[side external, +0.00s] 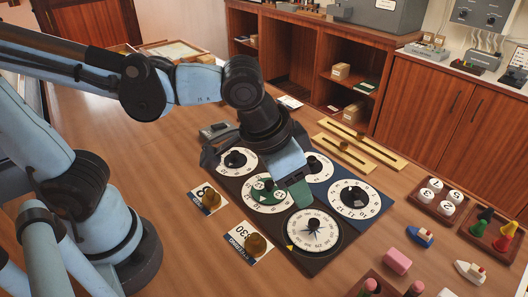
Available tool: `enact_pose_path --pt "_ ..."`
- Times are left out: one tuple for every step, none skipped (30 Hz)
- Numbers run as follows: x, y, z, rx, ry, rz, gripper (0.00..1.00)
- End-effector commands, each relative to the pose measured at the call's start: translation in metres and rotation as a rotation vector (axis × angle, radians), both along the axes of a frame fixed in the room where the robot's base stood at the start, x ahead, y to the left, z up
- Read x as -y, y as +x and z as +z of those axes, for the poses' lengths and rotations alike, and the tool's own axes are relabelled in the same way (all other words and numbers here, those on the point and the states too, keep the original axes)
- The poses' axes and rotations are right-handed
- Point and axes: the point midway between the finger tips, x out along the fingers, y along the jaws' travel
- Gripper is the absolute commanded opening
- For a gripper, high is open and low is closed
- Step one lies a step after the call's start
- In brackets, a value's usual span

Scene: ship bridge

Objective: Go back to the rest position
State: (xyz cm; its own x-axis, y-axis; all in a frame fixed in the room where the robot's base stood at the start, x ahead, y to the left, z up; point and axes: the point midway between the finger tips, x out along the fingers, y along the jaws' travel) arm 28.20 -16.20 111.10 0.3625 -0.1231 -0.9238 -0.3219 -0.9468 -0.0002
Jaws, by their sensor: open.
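My gripper (288,182) is over the dial board, pointing down, and it is open. I see nothing held in it. The board has dark brown (338,252) and blue panels with several white round dials and black knobs. My gripper hides part of the middle dials; whether it touches the board I cannot tell. My arm reaches in from the left, bent at the elbow above the table.
Number discs (436,186), coloured pawns (486,222), a pink block (397,261) and toy boats (420,236) are at right. Cabinets stand behind.

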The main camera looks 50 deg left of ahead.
Motion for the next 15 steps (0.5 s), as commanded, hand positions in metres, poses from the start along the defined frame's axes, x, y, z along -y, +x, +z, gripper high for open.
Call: enact_pose_path --pt "0.000 0.000 0.000 0.000 0.000 0.000 0.51" --pt "0.000 0.000 0.000 0.000 0.000 0.000 0.51" --pt "0.000 0.000 0.000 0.000 0.000 0.000 0.51" --pt "0.000 0.000 0.000 0.000 0.000 0.000 0.51" --pt "0.000 0.000 0.000 0.000 0.000 0.000 0.51" --pt "0.000 0.000 0.000 0.000 0.000 0.000 0.51" --pt "0.000 0.000 0.000 0.000 0.000 0.000 0.51" --pt "-0.001 0.000 0.000 0.001 -0.001 0.002 0.51" --pt "-0.003 0.001 0.000 0.002 -0.002 0.006 0.51" --pt "-0.006 0.002 0.000 0.006 -0.004 0.013 0.51" --pt "-0.011 0.003 0.000 0.009 -0.008 0.023 0.51" --pt "-0.019 0.005 0.001 0.018 -0.012 0.039 0.51" --pt "-0.027 0.006 0.001 0.027 -0.016 0.054 0.51" --pt "-0.037 0.008 0.001 0.037 -0.021 0.073 0.51" --pt "-0.050 0.010 0.001 0.053 -0.027 0.098 0.51"
